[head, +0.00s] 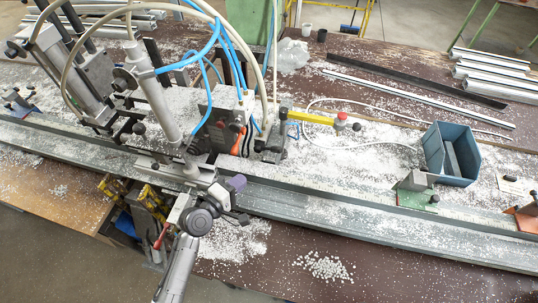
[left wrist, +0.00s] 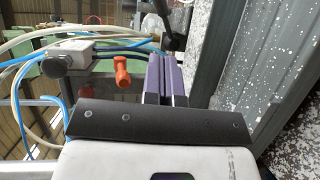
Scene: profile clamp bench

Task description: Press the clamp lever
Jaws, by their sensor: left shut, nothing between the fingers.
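The clamp lever, an orange-red handle (head: 239,139), stands on the clamp unit behind the metal rail in the head view. It also shows in the left wrist view as an orange lever (left wrist: 122,72) just left of the fingers. My left gripper (head: 237,183) is over the rail, in front of the lever in the head view. Its purple fingers (left wrist: 160,60) are shut together with nothing between them. A gap shows between fingers and lever in the wrist view; their depth apart is hard to tell. My right gripper is not in view.
A long metal rail (head: 390,221) crosses the bench, with white chips scattered around. A yellow bar (head: 312,117) with a red button (head: 341,116) sits right of the clamp. A blue-grey box (head: 449,154) stands farther right. Blue and pale hoses (head: 228,50) loop above the clamp.

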